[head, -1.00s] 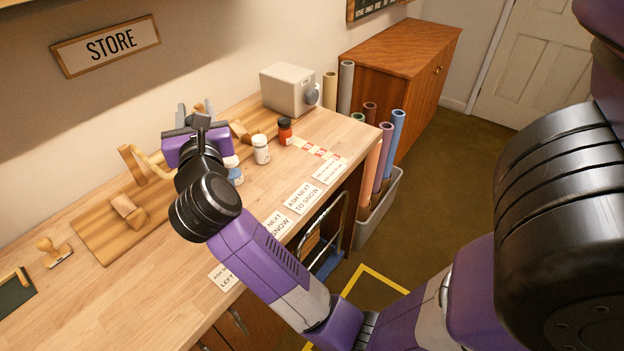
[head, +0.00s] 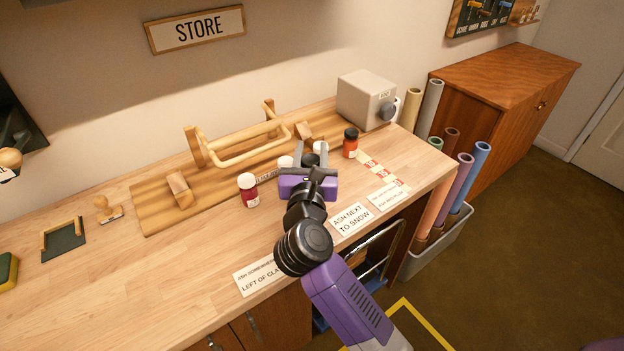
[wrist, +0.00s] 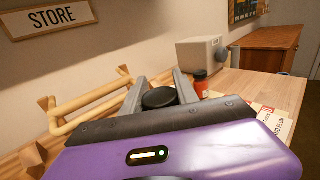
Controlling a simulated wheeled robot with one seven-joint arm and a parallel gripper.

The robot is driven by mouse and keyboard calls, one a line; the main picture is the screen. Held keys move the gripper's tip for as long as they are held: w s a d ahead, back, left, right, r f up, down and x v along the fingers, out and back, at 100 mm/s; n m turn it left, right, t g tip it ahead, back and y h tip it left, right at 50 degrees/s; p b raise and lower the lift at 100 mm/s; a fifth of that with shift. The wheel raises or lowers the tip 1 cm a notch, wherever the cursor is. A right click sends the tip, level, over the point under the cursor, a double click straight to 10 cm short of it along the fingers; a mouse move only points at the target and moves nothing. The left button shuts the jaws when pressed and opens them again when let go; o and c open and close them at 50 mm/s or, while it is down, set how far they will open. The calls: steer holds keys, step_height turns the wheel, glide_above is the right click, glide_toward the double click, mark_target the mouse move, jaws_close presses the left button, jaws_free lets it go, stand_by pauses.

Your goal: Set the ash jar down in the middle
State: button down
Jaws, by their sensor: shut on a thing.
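My gripper (head: 311,152) is over the workbench, its fingers on either side of a jar with a black lid (wrist: 160,97), which I take to be the ash jar. The lid also shows between the fingers in the head view (head: 319,147). The jar's body and base are hidden, so I cannot tell whether it touches the bench. A white-capped jar (head: 285,162) is partly hidden just left of the fingers. A maroon jar with a white cap (head: 248,190) stands further left. An orange-red jar with a black lid (head: 350,143) stands to the right; it also shows in the wrist view (wrist: 200,83).
A wooden rail (head: 250,150) and wooden blocks lie behind the gripper. A grey box (head: 366,100) stands at the back right. Printed cards, including "ASH NEXT TO SNOW" (head: 351,219), lie along the front edge.

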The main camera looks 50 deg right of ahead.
steer(key=shift+f+b, duration=0.45)
steer(key=shift+f, duration=3.35)
steer(key=shift+f, duration=0.15)
steer(key=c, duration=0.9)
jaws_free()
steer(key=shift+c, duration=0.2)
